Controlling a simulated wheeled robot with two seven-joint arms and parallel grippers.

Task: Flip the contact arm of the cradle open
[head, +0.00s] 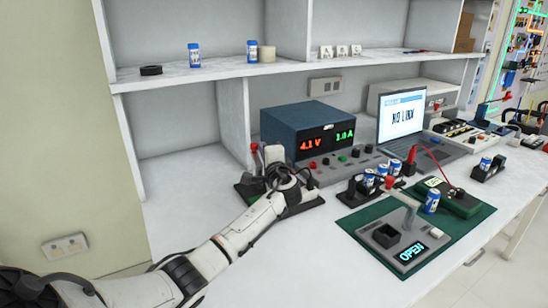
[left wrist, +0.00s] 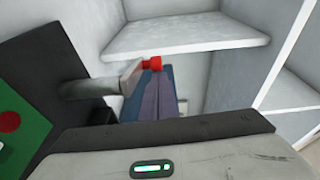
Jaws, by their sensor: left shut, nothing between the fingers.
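A black cradle (head: 306,202) sits on the bench in front of the blue power supply, partly covered by my left arm. A thin post with a red tip (head: 254,147) rises at its left end. In the left wrist view, the grey contact arm (left wrist: 130,76) juts from a round pivot on the dark base and ends in a red knob (left wrist: 152,63). My left gripper (left wrist: 155,80) is shut and empty, its fingertips beside the red knob; contact cannot be told. In the head view the left gripper (head: 282,177) is over the cradle, its fingertips hard to make out. My right gripper is not in view.
The blue power supply (head: 305,130) and a laptop (head: 403,118) stand behind. A green mat (head: 375,246) at right bears a grey fixture with an OPEN display (head: 411,252). Blue-wrapped cells stand nearby. A shelf (head: 220,71) overhangs. The bench at left of the cradle is clear.

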